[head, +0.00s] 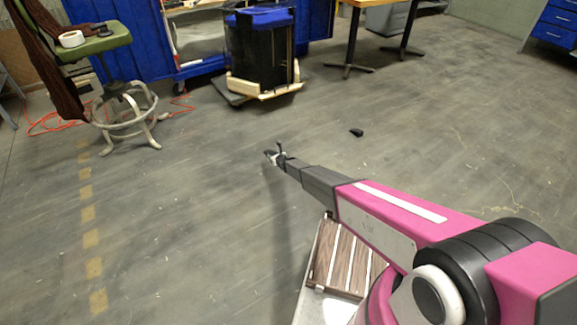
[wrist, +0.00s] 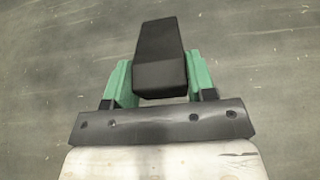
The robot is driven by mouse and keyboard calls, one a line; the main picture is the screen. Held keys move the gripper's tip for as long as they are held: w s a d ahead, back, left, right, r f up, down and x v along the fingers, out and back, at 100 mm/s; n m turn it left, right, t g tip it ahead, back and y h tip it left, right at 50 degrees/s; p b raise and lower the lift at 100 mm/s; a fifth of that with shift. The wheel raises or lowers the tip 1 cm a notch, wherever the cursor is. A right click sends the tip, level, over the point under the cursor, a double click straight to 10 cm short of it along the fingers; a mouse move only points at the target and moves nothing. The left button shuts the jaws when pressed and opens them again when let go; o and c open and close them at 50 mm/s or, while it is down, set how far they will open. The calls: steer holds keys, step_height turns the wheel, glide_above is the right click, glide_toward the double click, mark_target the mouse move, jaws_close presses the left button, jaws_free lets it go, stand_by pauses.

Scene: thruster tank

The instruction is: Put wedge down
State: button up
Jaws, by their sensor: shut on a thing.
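The wedge (wrist: 160,62) is a dark, nearly black tapered block. In the wrist view it sits between the two green fingers of my gripper (wrist: 160,84), which is shut on it. Its narrower end points away from the wrist, with grey floor behind it. In the head view my gripper (head: 276,157) is at the end of the outstretched arm, over open floor near the middle. There the wedge is too small to make out clearly from the dark fingertips.
A small black object (head: 356,132) lies on the floor right of my gripper. A black bin (head: 262,60) on a wooden dolly stands beyond. A green chair (head: 105,42) stands at the left, and a table (head: 352,40) at the back.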

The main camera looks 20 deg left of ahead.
steer(key=w+d+f, duration=0.2)
steer(key=d, duration=0.1)
steer(key=w+d+f, duration=0.2)
steer(key=d, duration=0.1)
steer(key=w+d+f, duration=0.2)
steer(key=d, duration=0.1)
steer(key=shift+f, duration=0.2)
steer(key=shift+d+f, duration=0.1)
steer(key=shift+f, duration=1.95)
steer(key=shift+f, duration=0.1)
steer(key=shift+f, duration=0.1)
steer(key=o, duration=1)
